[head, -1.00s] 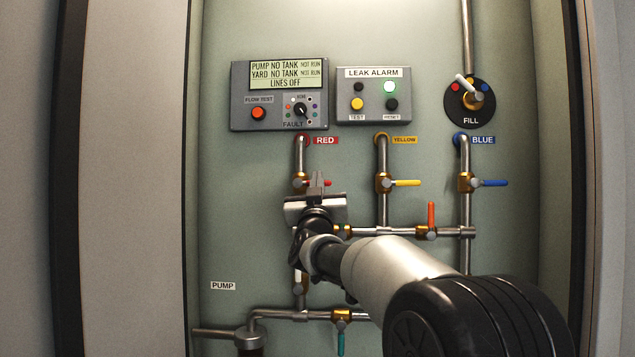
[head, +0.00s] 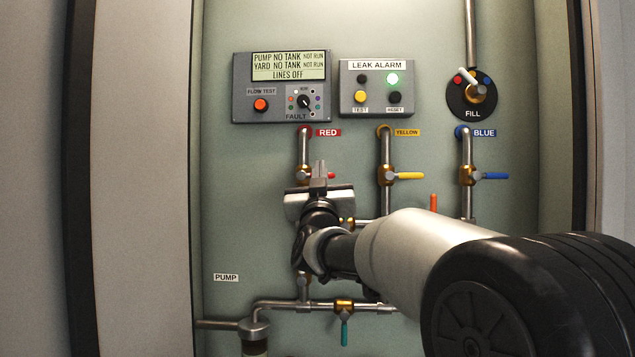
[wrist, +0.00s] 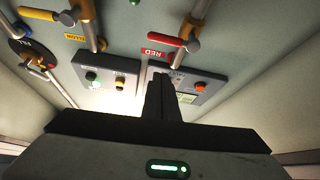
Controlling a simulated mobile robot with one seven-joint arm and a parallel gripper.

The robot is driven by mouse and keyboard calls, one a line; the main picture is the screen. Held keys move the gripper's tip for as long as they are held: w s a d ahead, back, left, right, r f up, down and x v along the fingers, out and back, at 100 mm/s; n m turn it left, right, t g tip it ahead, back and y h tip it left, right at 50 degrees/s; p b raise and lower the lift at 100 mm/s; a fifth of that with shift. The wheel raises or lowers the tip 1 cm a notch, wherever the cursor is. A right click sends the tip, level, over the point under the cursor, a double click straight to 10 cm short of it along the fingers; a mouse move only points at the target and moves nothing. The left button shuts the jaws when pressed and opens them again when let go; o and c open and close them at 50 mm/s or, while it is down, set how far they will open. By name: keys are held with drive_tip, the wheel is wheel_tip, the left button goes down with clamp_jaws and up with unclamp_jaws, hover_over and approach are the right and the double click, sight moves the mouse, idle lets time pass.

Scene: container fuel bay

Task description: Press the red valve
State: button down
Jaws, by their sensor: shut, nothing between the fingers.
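The red valve (wrist: 167,40) has a red lever on a brass body, on the pipe under the RED label (head: 327,132). In the head view only its lever tip (head: 332,175) and part of the brass body show, just behind my gripper's fingers. My gripper (head: 319,168) is shut and empty, its fingers pointing up in front of the valve. In the wrist view the closed fingers (wrist: 160,82) lie just below and left of the valve's brass body. I cannot tell whether they touch it. The lever sticks out sideways, across its pipe.
The yellow valve (head: 408,175) and blue valve (head: 494,176) are to the right, levers sideways. An orange lever (head: 433,202) and a teal lever (head: 344,332) are lower. Above are the FAULT panel (head: 281,110), leak alarm box (head: 376,105) and fill dial (head: 471,104).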

drive_tip(key=shift+v, duration=1.7)
drive_tip(key=s+d+f+m+g, duration=0.1)
drive_tip(key=s+d+f+g, duration=0.5)
drive_tip(key=s+f, duration=0.65)
drive_tip(key=s+d+f+g+h, duration=0.1)
drive_tip(key=s+d+f+g, duration=0.5)
drive_tip(key=s+f, duration=0.65)
drive_tip(key=s+d+f+m+g, duration=0.1)
drive_tip(key=s+d+f+g, duration=0.5)
drive_tip(key=s+f, duration=0.6)
wheel_tip(320, 180, up, 23)
drive_tip(key=s+p, duration=0.2)
drive_tip(key=p, duration=2)
drive_tip(key=shift+p, duration=0.35)
drive_tip(key=shift+d, duration=0.1)
